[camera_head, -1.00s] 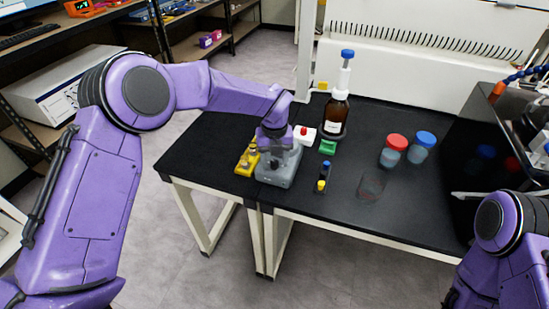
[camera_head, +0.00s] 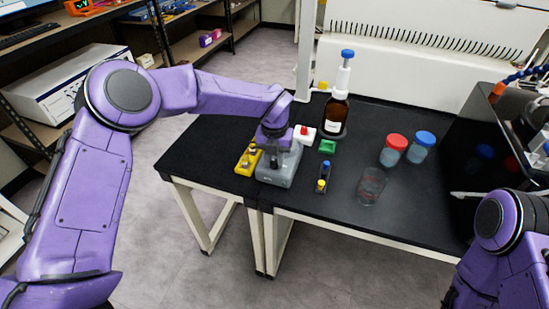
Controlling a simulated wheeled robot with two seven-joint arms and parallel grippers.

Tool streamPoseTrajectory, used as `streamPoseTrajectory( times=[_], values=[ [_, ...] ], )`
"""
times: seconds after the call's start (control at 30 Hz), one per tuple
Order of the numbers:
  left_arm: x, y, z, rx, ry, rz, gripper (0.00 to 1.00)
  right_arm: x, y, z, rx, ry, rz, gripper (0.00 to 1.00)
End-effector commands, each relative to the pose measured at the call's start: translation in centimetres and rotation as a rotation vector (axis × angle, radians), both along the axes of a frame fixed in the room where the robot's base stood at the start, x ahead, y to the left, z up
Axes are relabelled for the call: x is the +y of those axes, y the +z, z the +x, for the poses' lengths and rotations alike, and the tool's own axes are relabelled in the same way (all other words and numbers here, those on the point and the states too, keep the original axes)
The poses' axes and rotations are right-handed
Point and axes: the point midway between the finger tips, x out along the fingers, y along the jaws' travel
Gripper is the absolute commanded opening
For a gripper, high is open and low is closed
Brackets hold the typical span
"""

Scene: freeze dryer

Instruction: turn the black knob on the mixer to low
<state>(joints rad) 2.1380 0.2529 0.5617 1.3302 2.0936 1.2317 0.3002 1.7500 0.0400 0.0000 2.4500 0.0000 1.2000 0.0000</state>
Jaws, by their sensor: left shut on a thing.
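The mixer (camera_head: 279,174) is a small grey device near the table's front edge, left of centre. My left arm reaches over from the left, and my left gripper (camera_head: 274,137) points down at the mixer's top. It is shut at the place of the black knob, which the gripper hides almost wholly. I cannot read the knob's setting. My right gripper is out of view; only part of my right arm shows at the lower right.
A yellow rack (camera_head: 246,160) stands close left of the mixer. A white box with a red button (camera_head: 304,135), a brown bottle (camera_head: 337,112), a green block (camera_head: 327,147), a small dark rack (camera_head: 323,182), a clear beaker (camera_head: 371,187) and lidded jars (camera_head: 393,151) stand to its right. The table's left end is clear.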

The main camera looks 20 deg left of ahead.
Motion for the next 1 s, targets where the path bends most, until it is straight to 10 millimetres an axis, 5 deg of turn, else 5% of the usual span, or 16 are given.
streamPoseTrajectory(
  times=[0.6, 1.0],
  values=[
    [0.0, 0.3, 0.1, -0.004, -0.537, 0.000, 0.00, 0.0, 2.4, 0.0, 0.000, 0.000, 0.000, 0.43],
    [0.0, 0.2, 0.1, -0.003, -0.704, 0.001, 0.00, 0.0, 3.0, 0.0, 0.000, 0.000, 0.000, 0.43]
  ],
)
